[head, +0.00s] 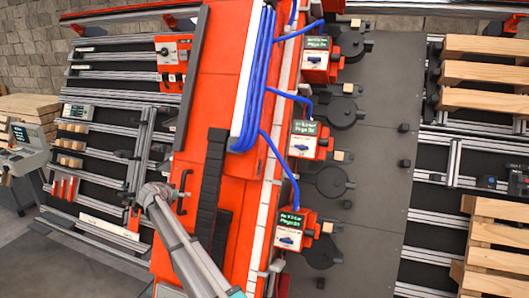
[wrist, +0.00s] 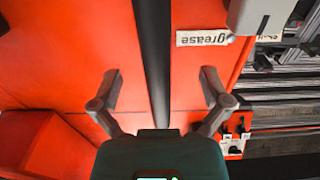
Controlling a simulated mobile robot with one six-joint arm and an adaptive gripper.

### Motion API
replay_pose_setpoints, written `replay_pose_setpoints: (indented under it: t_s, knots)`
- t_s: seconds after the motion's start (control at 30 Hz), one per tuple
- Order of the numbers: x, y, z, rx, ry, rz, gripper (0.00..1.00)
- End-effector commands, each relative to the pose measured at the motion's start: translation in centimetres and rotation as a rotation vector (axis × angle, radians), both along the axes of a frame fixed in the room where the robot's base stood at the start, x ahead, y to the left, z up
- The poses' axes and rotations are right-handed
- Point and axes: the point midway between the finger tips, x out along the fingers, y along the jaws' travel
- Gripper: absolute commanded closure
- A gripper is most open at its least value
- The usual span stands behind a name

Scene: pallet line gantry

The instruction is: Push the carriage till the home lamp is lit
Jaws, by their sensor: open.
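In the wrist view my gripper (wrist: 160,85) is open. Its two grey fingers stand apart, one on each side of a dark bar (wrist: 152,50) that runs over orange panels. I cannot tell whether the fingers touch anything. In the head view my grey arm reaches up from the bottom, but I cannot make out the fingers there. A long orange beam (head: 217,75) crosses the head view, with a dark handle (head: 183,185) near my arm. I cannot tell for sure which part is the carriage. I cannot make out a lit home lamp in either view.
Wooden pallets (head: 495,240) lie at right. Metal rails (head: 110,85) lie at left. A "grease" label (wrist: 203,38) sits on orange in the wrist view.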

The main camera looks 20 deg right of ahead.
Motion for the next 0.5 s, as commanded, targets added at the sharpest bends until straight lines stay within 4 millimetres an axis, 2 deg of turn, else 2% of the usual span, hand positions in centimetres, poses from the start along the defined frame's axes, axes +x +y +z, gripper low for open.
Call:
replay_pose_setpoints:
  t_s: [0.5]
  knots:
    - [-0.38,0.30,0.33,0.000,0.000,-0.001,0.03]
